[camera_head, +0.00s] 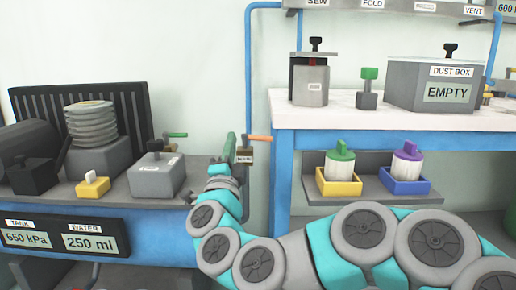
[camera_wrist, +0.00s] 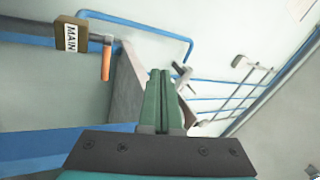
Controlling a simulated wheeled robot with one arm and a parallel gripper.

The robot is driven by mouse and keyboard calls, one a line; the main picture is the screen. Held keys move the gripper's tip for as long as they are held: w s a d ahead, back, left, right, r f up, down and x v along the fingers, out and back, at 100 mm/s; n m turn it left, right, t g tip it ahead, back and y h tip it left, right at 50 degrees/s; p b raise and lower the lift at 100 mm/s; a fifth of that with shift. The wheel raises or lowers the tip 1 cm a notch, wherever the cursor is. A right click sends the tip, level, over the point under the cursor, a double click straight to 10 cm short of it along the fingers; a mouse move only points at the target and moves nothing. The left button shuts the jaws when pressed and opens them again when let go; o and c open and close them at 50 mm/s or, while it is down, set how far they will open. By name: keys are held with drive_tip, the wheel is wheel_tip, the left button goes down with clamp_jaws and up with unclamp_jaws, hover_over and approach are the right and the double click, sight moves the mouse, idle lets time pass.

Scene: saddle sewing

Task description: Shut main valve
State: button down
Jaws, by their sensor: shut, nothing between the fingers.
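The main valve has an orange handle (camera_head: 259,138) and a small tag (camera_head: 244,155) below it, on the vertical blue pipe between the two benches. The handle sticks out sideways to the right, across the line of the pipe. In the wrist view the orange handle (camera_wrist: 106,63) and the tag reading MAIN (camera_wrist: 71,35) are at the upper left. My gripper (camera_head: 229,145) points up just left of the valve. In the wrist view its green fingers (camera_wrist: 160,78) are together and empty, with a visible gap in the picture between them and the handle.
A left bench holds a machine with stacked discs (camera_head: 91,125), a grey box (camera_head: 157,175), a yellow block (camera_head: 92,186) and a green-handled lever (camera_head: 176,135). A right blue-framed bench (camera_head: 390,138) holds a dust box (camera_head: 434,85). Its lower shelf holds green-topped (camera_head: 339,165) and purple-topped (camera_head: 407,160) canisters.

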wheel_tip(320, 180, down, 7)
drive_tip(key=s+d+m+g+h, duration=0.1)
drive_tip(key=d+m+g+h, duration=0.2)
drive_tip(key=m+h, duration=0.15)
drive_tip(key=p, duration=1.2)
approach(261, 140)
drive_tip(key=shift+y, duration=0.45)
drive_tip(key=x, duration=0.7)
drive_tip(key=shift+s+d+r, duration=0.1)
drive_tip(key=shift+w+d+b, duration=0.55)
drive_tip(key=shift+b, duration=0.7)
